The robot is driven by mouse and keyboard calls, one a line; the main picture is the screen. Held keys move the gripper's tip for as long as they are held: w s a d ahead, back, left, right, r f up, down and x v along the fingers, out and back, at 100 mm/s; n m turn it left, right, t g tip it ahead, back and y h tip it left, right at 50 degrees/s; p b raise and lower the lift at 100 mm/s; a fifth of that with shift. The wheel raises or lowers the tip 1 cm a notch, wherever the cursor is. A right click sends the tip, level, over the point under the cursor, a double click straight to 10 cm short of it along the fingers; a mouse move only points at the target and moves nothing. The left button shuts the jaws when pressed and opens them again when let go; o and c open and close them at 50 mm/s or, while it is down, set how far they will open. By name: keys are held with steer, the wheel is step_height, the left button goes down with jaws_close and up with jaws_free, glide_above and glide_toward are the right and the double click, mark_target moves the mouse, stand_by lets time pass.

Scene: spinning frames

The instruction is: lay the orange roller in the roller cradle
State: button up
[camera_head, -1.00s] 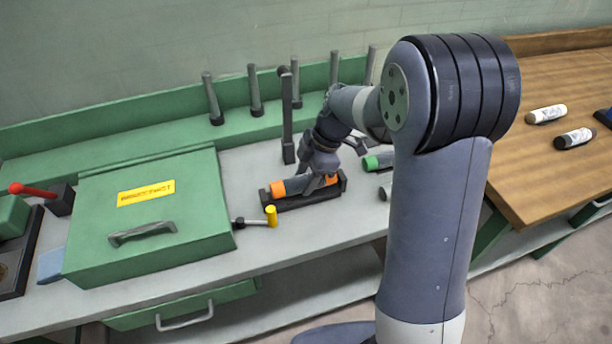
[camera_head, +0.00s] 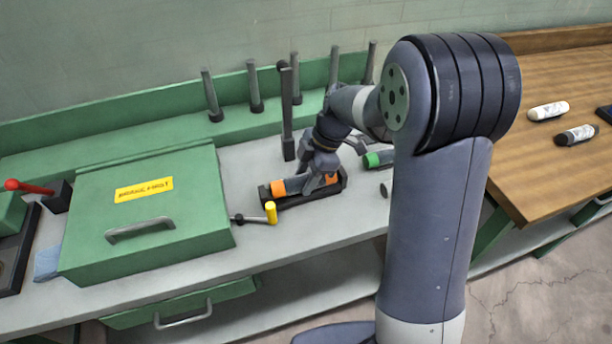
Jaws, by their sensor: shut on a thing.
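The orange roller (camera_head: 278,188) has orange ends and a dark grey middle. It lies lengthwise along the dark roller cradle (camera_head: 290,202), low between its walls. My gripper (camera_head: 318,180) reaches down from above and is shut on the roller near its right half. The fingers and wrist hide part of the roller and the cradle's back wall. I cannot tell whether the roller touches the cradle floor.
A yellow-knobbed crank (camera_head: 270,212) stands just left of the cradle, beside a green lidded box (camera_head: 150,210). A dark post (camera_head: 287,115) rises behind. A green-ended roller (camera_head: 378,160) lies to the right. Several pegs line the green back ledge.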

steer(key=shift+f, duration=0.15)
steer(key=o, duration=1.2)
steer(key=shift+c, duration=0.2)
steer(key=v, duration=1)
steer(key=shift+w+d+r+b, duration=0.1)
steer(key=shift+d+r+b, duration=0.1)
steer(key=shift+r+b, duration=0.2)
steer(key=shift+f, duration=0.1)
steer(key=x, duration=1)
steer(key=shift+a+f, duration=0.2)
steer(key=shift+f, duration=0.1)
steer(key=shift+r+p, duration=0.15)
steer(key=shift+p, duration=0.3)
steer(key=shift+d+b, duration=0.1)
steer(key=shift+b, duration=0.3)
